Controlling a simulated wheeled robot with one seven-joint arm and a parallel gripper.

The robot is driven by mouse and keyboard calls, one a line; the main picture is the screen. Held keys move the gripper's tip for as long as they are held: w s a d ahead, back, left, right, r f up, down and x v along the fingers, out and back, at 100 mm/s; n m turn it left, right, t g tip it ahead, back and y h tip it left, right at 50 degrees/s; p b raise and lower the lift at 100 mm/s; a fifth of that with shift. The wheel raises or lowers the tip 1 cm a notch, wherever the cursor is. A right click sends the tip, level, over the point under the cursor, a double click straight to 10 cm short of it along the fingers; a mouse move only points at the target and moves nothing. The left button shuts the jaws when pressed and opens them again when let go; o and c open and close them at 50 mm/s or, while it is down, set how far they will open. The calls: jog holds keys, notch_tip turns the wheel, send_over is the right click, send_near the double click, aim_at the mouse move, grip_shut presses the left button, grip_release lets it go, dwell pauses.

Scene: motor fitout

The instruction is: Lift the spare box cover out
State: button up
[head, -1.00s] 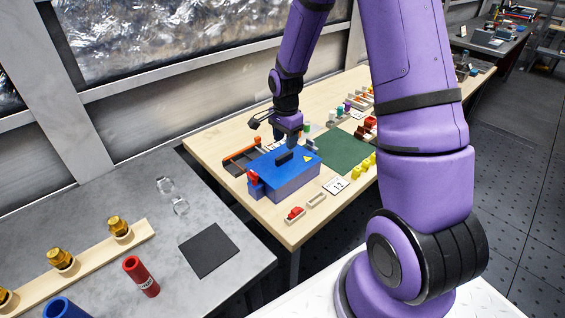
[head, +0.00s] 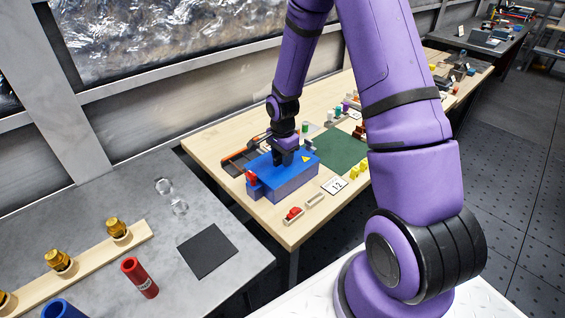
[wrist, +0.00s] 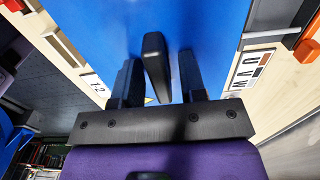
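The blue box cover (head: 305,158) lies on top of the box (head: 296,188) on the wooden table, with a yellow warning triangle near its right end. In the wrist view the cover (wrist: 205,25) fills the middle, and its black bar handle (wrist: 154,55) stands up from it. My gripper (head: 284,160) is over the cover at the handle, which it hides in the head view. In the wrist view my gripper (wrist: 159,68) is open, with one finger on each side of the handle and gaps showing. Whether the fingertips touch the cover cannot be told.
A red part (head: 252,177) is at the box's left end. A dark tray (head: 237,160) stands behind it. A green mat (head: 341,150) lies to the right, with yellow pieces (head: 360,171) by it. A 12 card (head: 334,185) and small trays (head: 293,215) are in front.

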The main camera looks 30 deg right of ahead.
grip_shut()
jog(key=shift+r, duration=0.1)
notch_tip(320, 180, up, 10)
jog(key=shift+f, duration=0.1)
dwell(0.4)
